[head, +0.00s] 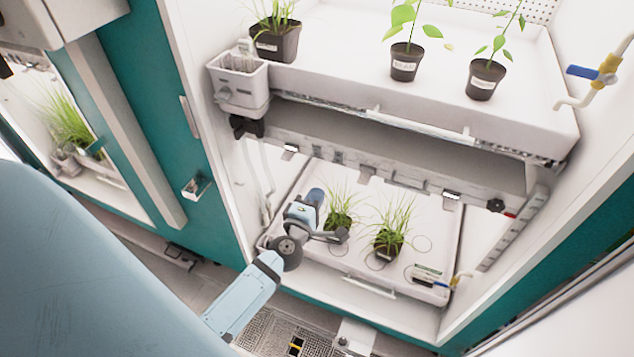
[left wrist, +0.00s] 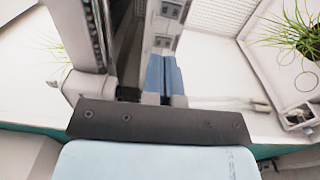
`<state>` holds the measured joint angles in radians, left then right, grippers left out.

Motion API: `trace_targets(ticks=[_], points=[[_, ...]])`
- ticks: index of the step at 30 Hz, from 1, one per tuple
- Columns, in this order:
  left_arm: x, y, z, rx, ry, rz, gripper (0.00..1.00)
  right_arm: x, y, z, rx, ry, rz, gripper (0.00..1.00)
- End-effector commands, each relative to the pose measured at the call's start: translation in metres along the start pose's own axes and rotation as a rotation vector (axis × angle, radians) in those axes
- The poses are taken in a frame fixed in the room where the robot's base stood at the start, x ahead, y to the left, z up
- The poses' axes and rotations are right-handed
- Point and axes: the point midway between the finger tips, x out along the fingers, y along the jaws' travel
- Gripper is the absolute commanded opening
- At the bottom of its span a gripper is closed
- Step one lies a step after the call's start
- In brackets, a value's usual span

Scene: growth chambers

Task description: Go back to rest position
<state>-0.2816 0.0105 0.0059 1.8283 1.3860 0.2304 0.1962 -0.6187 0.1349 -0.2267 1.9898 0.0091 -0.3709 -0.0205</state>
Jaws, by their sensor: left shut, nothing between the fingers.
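My left gripper (head: 336,236) is at the lower shelf of the growth chamber, in front of the grass pots. In the left wrist view its blue fingers (left wrist: 163,75) are together, with nothing between them. One grass plant (head: 340,212) stands just behind the gripper, its pot partly hidden. Another grass plant (head: 390,235) in a dark pot stands to the right, apart from the gripper. A plant also shows at the right edge of the left wrist view (left wrist: 303,38). My right gripper is not in view.
The lower tray (head: 360,287) has a raised front rim. Above it hangs the upper shelf's underside (head: 400,150). The upper tray (head: 540,105) holds several potted plants. A grey caddy (head: 238,85) is at its left corner. A blue-handled valve (head: 583,72) is on the right wall.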

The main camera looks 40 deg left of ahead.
Motion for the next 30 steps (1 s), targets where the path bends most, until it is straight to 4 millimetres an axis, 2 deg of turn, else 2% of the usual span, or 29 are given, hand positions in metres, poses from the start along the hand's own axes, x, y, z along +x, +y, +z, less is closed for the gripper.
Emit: trace_targets(ticks=[10, 14, 17, 22, 27, 30], points=[[-0.003, -0.001, 0.002, 0.022, -0.013, -0.001, 0.00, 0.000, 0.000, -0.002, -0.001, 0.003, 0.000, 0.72], [-0.021, -0.006, 0.020, 0.190, -0.108, -0.001, 0.00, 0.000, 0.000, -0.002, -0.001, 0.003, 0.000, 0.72], [-0.050, -0.019, 0.044, 0.439, -0.252, -0.008, 0.00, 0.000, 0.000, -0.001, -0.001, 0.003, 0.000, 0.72], [-0.117, -0.055, 0.080, 0.939, -0.535, -0.032, 0.00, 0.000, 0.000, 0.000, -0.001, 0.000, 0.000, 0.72], [-0.175, -0.087, 0.090, 1.345, -0.748, -0.060, 0.00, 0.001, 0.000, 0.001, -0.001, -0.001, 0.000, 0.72], [-0.196, -0.097, 0.089, 1.500, -0.820, -0.071, 0.00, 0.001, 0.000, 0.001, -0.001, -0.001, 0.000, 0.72]])
